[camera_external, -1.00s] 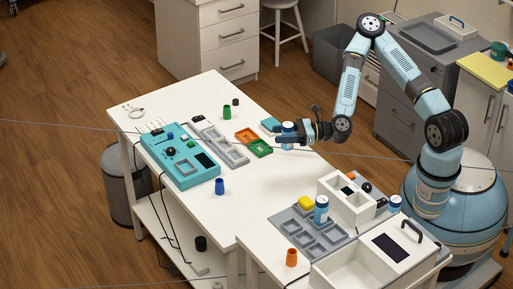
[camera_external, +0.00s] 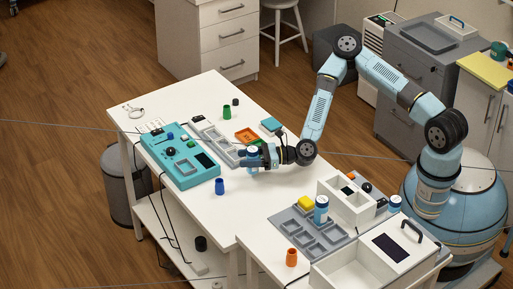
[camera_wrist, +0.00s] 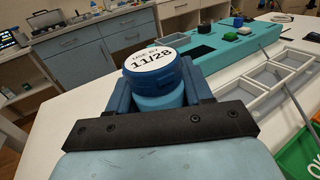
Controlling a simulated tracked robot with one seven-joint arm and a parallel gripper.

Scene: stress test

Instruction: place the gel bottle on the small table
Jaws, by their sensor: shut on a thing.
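My gripper (camera_external: 250,159) is shut on a bottle (camera_wrist: 157,92) with a blue lid marked "USE BY 11/28" in the wrist view. The bottle is upright between the two blue fingers. In the external view the bottle (camera_external: 252,152) is small and partly covered by the fingers. It is over the middle of the white table (camera_external: 262,199); I cannot tell whether its base touches the top. A similar blue and white bottle (camera_external: 321,210) stands on the grey tray at the lower right.
A teal control box (camera_external: 181,163), grey sectioned tray (camera_external: 216,138), orange tray (camera_external: 246,134) and blue cup (camera_external: 220,186) are near my gripper. The green tray (camera_wrist: 303,155) shows in the wrist view. White bins (camera_external: 347,199) stand at the right. The table right of the blue cup is clear.

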